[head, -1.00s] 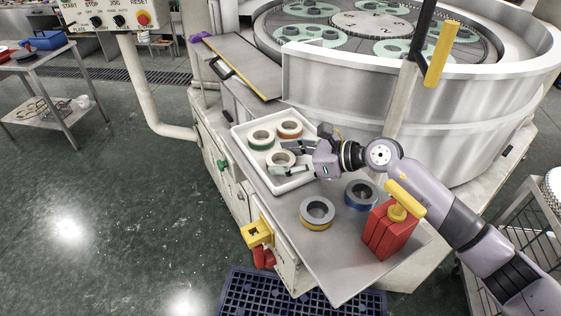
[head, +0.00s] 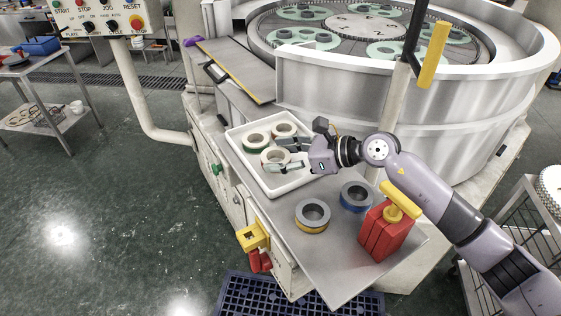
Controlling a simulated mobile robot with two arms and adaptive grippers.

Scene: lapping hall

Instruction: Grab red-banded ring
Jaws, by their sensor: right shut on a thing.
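A white tray (head: 228,141) holds pale rings at the machine's edge. A green-banded ring (head: 255,141) lies at its left, and a ring with an orange-red band (head: 284,129) lies at the back. My right gripper (head: 286,155) reaches in from the right, and its fingers are shut on a third, near ring (head: 268,156). That ring's band is largely hidden, so its colour is hard to make out. I cannot tell for sure whether it is clear of the tray floor. My left gripper is not in view.
A yellow-banded ring (head: 312,214) and a blue-banded ring (head: 355,196) lie on the metal shelf (head: 330,270) in front of the tray. A red block with a yellow handle (head: 384,235) stands beside them. The round lapping machine (head: 400,100) rises behind.

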